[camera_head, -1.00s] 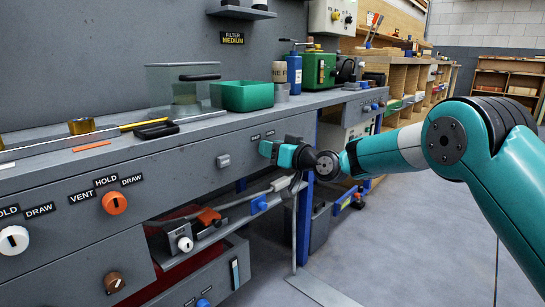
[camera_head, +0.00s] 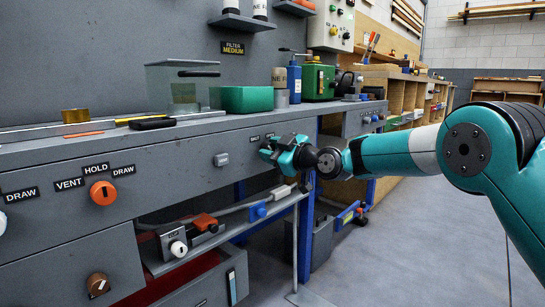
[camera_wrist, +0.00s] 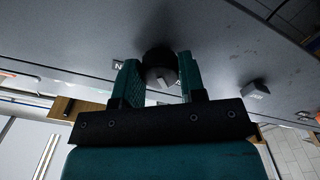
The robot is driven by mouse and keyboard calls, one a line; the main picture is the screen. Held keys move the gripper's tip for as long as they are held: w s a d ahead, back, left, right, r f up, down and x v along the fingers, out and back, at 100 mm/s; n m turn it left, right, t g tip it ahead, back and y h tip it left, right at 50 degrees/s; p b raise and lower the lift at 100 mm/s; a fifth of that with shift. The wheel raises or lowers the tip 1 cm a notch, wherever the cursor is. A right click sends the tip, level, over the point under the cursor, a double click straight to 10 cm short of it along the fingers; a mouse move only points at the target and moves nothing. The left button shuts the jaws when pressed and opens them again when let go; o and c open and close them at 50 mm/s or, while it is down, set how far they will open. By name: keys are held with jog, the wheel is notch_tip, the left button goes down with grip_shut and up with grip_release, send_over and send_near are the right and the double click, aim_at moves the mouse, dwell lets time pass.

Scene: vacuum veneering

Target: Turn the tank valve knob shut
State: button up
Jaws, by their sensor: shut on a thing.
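In the wrist view a round dark knob (camera_wrist: 158,60) with a pale grey pointer bar sits on the grey panel. I take it to be the tank valve knob. My gripper (camera_wrist: 157,78) has one teal finger on each side of it and is shut on it. In the head view my gripper (camera_head: 268,151) is at the front face of the bench, below two small dark labels, and hides the knob. The label letters beside the knob are partly covered, so its setting cannot be read.
The grey bench (camera_head: 60,158) carries a green tray (camera_head: 245,99) and a clear box (camera_head: 182,85). An orange vent-hold-draw knob (camera_head: 103,193) is at the left, and a small grey switch (camera_head: 221,160) is nearer my gripper. Floor at the right is clear.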

jog(key=shift+n, duration=0.3)
jog(key=shift+a, duration=0.1)
jog(key=o, duration=0.9)
jog(key=shift+s, duration=0.1)
jog(key=shift+s+d, duration=0.1)
jog(key=shift+d, duration=0.25)
jog(key=p+v, duration=0.3)
jog(key=v, duration=1.3)
jog(key=shift+s+d, duration=0.25)
jog(key=shift+s, duration=0.1)
